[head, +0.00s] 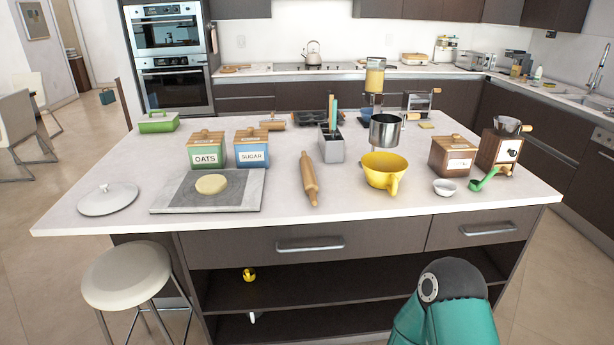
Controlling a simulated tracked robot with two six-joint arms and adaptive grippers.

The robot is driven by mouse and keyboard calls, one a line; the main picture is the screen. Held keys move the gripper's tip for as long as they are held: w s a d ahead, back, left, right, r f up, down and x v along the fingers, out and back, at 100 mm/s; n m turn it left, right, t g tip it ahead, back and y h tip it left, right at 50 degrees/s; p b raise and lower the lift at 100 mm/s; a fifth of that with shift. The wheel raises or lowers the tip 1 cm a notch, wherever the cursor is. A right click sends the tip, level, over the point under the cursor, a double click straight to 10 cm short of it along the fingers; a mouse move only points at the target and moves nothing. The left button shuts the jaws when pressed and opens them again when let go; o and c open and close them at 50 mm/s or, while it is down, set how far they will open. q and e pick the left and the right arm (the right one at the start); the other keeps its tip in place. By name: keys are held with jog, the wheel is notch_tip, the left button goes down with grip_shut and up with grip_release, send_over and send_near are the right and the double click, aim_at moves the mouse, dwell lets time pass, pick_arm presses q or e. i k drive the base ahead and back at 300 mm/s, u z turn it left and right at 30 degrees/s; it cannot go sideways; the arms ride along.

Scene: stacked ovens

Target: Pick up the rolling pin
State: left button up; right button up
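A wooden rolling pin (308,178) lies on the white island counter (130,198), near its front middle. It points from front to back, with one handle near the counter's front edge. Nothing covers it. My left gripper is not in the head view. A teal and black part of one of my arms shows at the bottom right, in front of the island, but no gripper fingers are visible there.
A grey board with dough (212,184) lies left of the pin, and a yellow bowl (384,172) stands to its right. A grey utensil holder (331,147) is behind it. A stool (127,275) stands front left. Counter around the pin's front end is clear.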

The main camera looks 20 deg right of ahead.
aim_at(311, 187)
jog(key=i, duration=0.85)
jog(key=u, duration=0.2)
jog(key=k, duration=0.9)
jog(key=z, duration=0.2)
jog(key=i, duration=0.9)
jog(key=u, duration=0.05)
